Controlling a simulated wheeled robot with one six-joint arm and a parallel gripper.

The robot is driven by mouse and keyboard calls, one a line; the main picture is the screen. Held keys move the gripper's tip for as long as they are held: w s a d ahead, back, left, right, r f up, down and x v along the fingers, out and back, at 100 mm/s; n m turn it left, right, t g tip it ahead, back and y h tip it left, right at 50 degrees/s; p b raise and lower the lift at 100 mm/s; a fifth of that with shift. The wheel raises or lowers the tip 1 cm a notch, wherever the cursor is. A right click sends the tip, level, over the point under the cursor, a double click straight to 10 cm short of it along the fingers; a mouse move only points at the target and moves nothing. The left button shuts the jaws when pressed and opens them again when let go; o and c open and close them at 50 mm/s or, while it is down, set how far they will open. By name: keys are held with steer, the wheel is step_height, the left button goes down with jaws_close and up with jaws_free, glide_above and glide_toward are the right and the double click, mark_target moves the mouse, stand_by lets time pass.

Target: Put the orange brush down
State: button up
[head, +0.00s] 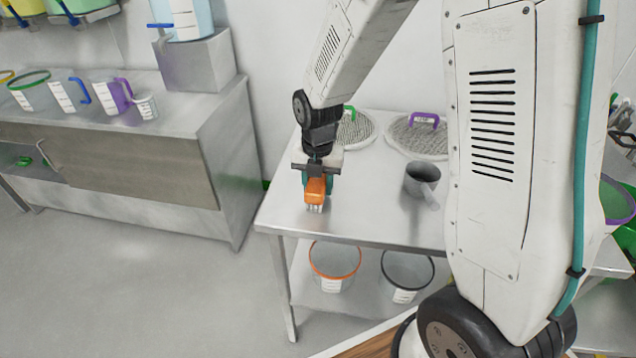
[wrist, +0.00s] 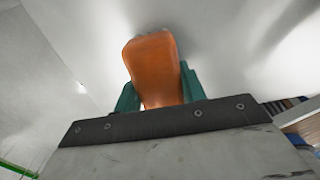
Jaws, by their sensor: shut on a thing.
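The orange brush (head: 315,190) is in my gripper (head: 316,182) over the left front part of the steel table (head: 362,208). Its orange body is on top and its pale bristles point down, close to the table top. I cannot tell whether the bristles touch it. In the wrist view the orange brush (wrist: 152,70) sits between the two green fingers of my gripper (wrist: 158,90), which are shut on it.
A grey jug (head: 422,180) stands to the right on the table. Two round sieves, one with a green handle (head: 352,128) and one with a purple handle (head: 418,136), lie at the back. Two buckets (head: 335,262) stand on the lower shelf. The table's front middle is clear.

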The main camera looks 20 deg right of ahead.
steer(key=o, duration=1.3)
steer(key=shift+f, duration=0.1)
step_height(320, 180, up, 12)
steer(key=shift+f, duration=0.1)
steer(key=s+d+r+m, duration=0.1)
steer(key=s+r+m, duration=0.2)
steer(key=s+m, duration=0.5)
steer(key=s+d+r+m, duration=0.1)
steer(key=s+r+m, duration=0.2)
steer(key=s+m, duration=0.6)
steer(key=s+d+r+m+t, duration=0.1)
steer(key=s+r+m, duration=0.3)
steer(key=s+m, duration=0.4)
steer(key=shift+s+r+m, duration=0.1)
steer(key=shift+s+m, duration=0.1)
steer(key=shift+m, duration=1.9)
